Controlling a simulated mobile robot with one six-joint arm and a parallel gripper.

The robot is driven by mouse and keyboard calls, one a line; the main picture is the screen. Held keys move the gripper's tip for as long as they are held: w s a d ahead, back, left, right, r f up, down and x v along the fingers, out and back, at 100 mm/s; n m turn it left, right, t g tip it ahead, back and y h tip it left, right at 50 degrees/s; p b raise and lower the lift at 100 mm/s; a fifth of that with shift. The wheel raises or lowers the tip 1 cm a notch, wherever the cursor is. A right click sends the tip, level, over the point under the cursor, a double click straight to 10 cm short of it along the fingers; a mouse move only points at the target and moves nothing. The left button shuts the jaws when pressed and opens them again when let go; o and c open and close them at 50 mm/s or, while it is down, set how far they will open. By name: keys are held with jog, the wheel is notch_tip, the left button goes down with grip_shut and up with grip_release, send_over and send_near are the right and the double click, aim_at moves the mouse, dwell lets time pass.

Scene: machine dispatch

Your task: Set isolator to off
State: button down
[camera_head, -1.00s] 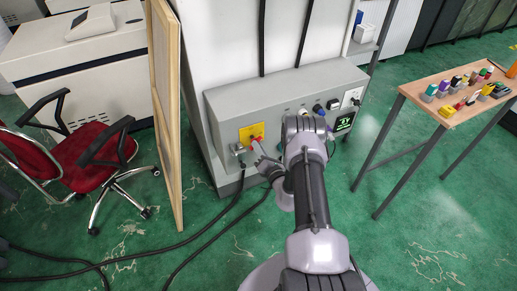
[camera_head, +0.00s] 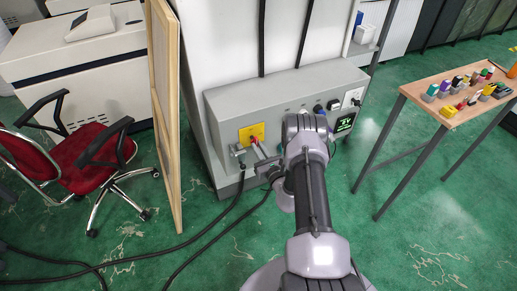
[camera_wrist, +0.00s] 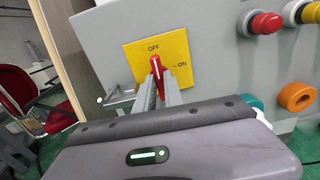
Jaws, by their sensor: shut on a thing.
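The isolator is a red rotary handle (camera_wrist: 156,66) on a yellow plate (camera_wrist: 183,47) marked OFF at the top and ON at the right. In the wrist view the handle stands nearly upright, its white line toward OFF. My gripper (camera_wrist: 160,80) is shut on the red handle, with one finger on each side of its lower part. In the head view the yellow plate (camera_head: 252,133) is on the left of the grey panel, and my gripper (camera_head: 256,148) reaches it from the lower right. The handle is mostly hidden there.
The grey panel (camera_head: 222,112) also carries a red button (camera_wrist: 266,23) and an orange ring (camera_wrist: 297,97). A metal hasp (camera_wrist: 118,98) is left of the plate. A wooden-edged board (camera_head: 172,190) stands left; a table (camera_head: 445,118) with small parts stands right. Black cables lie on the floor.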

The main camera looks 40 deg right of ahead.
dwell(0.4)
jog(key=c, duration=1.4)
grip_release()
jog(key=shift+c, duration=0.2)
jog(key=shift+s, duration=0.15)
jog(key=s+a+p, duration=0.3)
jog(key=s+p, duration=0.2)
jog(key=s, duration=1.2)
